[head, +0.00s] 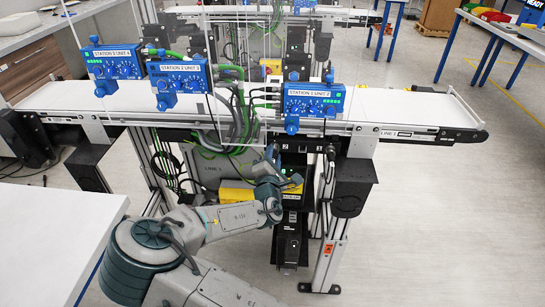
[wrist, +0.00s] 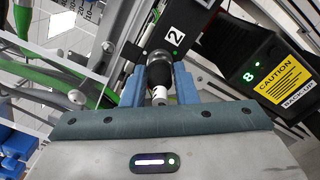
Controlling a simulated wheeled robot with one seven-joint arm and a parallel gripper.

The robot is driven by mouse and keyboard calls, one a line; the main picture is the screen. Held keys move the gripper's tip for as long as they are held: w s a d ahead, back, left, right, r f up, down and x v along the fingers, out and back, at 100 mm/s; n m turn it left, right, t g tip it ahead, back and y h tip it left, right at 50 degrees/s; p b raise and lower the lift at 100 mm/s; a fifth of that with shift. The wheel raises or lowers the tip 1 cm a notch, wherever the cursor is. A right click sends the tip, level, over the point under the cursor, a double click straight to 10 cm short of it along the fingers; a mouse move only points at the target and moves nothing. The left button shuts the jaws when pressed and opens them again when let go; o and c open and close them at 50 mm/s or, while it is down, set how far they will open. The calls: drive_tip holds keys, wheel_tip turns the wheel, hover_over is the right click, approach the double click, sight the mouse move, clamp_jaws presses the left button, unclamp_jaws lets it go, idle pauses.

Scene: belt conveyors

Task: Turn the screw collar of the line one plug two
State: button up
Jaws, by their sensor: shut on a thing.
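The line one plug two (wrist: 159,94) shows in the wrist view as a dark plug with a white band, below a black box with a white "2" label (wrist: 174,38). Its screw collar (wrist: 158,72) is dark and sits between my blue fingers, near a metal ring at the box. My gripper (wrist: 160,82) is shut on the collar, one finger on each side. In the head view my gripper (head: 282,176) is under the conveyor, below the "2" label (head: 285,148). The plug and collar are too small or hidden to make out there.
A black unit with a yellow caution label (wrist: 282,84) and a green "8" stands close on the right in the wrist view. Green cables (wrist: 50,62) run on the left. The conveyor (head: 400,108) with blue station units (head: 313,103) spans above my arm.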

drive_tip(key=o, duration=1)
drive_tip(key=shift+s, duration=0.1)
drive_tip(key=s, duration=0.4)
drive_tip(key=s+b, duration=0.1)
drive_tip(key=s, duration=0.8)
drive_tip(key=shift+s+a+f, duration=0.2)
drive_tip(key=shift+s+a, duration=0.15)
